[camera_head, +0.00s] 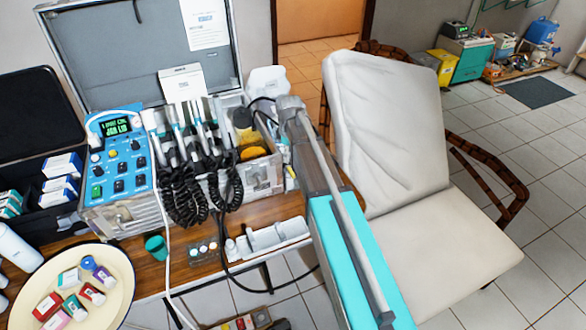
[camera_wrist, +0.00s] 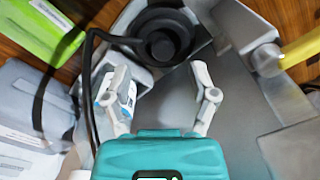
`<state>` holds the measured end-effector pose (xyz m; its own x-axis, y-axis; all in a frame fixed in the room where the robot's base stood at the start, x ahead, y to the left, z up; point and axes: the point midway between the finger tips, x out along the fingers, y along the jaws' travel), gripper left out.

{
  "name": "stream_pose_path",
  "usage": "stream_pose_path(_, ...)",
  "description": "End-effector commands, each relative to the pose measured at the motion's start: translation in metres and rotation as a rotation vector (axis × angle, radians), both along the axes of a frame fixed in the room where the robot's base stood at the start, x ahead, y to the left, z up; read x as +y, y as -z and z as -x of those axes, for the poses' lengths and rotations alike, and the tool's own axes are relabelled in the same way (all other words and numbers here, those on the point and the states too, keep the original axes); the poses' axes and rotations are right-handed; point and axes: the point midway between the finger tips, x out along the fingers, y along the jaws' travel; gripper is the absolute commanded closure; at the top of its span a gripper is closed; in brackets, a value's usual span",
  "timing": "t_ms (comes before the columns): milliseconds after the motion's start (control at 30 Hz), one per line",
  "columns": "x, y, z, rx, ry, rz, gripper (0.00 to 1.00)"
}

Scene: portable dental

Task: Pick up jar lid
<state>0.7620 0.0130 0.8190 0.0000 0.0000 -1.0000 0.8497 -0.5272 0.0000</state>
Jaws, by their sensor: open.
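In the wrist view, a round black piece with a raised centre (camera_wrist: 163,42) lies just beyond my fingertips; it looks like the jar lid, but I cannot be sure. My gripper (camera_wrist: 158,82) is open, with its two grey fingers spread and nothing between them. The black piece is apart from both fingers, ahead of the gap. In the head view, a dark-topped jar (camera_head: 243,132) stands in the right part of the open case, and my arm reaches up to the case's right side. My fingers cannot be made out there.
The metal case (camera_head: 262,176) holds several handpieces with coiled black cords. In the wrist view, a black cable runs left of my gripper, a green box (camera_wrist: 42,32) lies upper left and a yellow handle (camera_wrist: 302,48) is at right. A padded chair (camera_head: 400,130) stands right.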

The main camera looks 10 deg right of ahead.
Motion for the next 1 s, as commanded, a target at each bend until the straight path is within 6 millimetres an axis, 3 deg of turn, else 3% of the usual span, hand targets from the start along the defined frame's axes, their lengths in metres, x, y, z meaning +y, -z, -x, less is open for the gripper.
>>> stream_pose_path(433,0.001,0.036,0.001,0.0,0.0,0.0,0.26)
stream_pose_path(1000,0.001,0.038,0.001,0.0,0.0,0.0,0.26)
